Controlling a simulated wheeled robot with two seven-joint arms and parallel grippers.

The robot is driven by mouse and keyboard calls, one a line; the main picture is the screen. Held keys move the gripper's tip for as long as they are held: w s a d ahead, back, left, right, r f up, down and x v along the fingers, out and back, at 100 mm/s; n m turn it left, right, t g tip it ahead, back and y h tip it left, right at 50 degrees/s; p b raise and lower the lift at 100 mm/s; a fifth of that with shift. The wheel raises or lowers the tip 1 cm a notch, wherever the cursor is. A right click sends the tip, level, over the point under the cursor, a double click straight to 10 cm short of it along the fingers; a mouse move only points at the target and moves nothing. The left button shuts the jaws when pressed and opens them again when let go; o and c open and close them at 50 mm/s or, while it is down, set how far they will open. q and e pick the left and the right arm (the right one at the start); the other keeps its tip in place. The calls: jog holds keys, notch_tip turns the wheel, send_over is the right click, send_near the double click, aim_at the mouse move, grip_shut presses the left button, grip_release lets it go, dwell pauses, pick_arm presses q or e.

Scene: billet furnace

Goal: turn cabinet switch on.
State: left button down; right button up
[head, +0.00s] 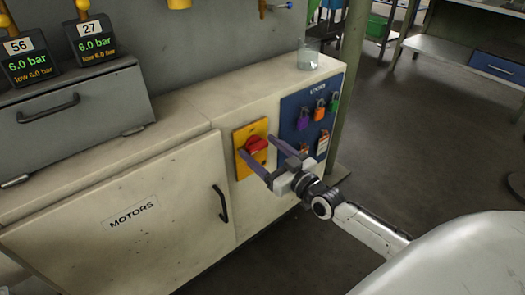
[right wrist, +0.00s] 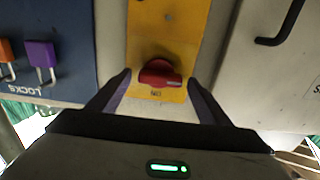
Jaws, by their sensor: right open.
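The cabinet switch is a red rotary knob (head: 257,144) on a yellow plate (head: 241,170), on the front of the pale cabinet. In the right wrist view the knob (right wrist: 160,73) shows between the fingers, its handle lying roughly across the picture with a pale mark at its right end. Small lettering is on the plate just below it in that view. My right gripper (head: 255,145) is open, with one finger on each side of the knob; gaps show, and I see no grip on it. My left gripper is not in view.
A blue board (head: 292,132) with several coloured padlocks is right of the switch. A door handle (head: 220,203) sticks out to its lower left, on the door labelled MOTORS. A glass (head: 308,56) and a grey box (head: 75,120) stand on the cabinet top.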

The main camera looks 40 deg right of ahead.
jog(key=c, duration=1)
jog(key=shift+c, duration=0.2)
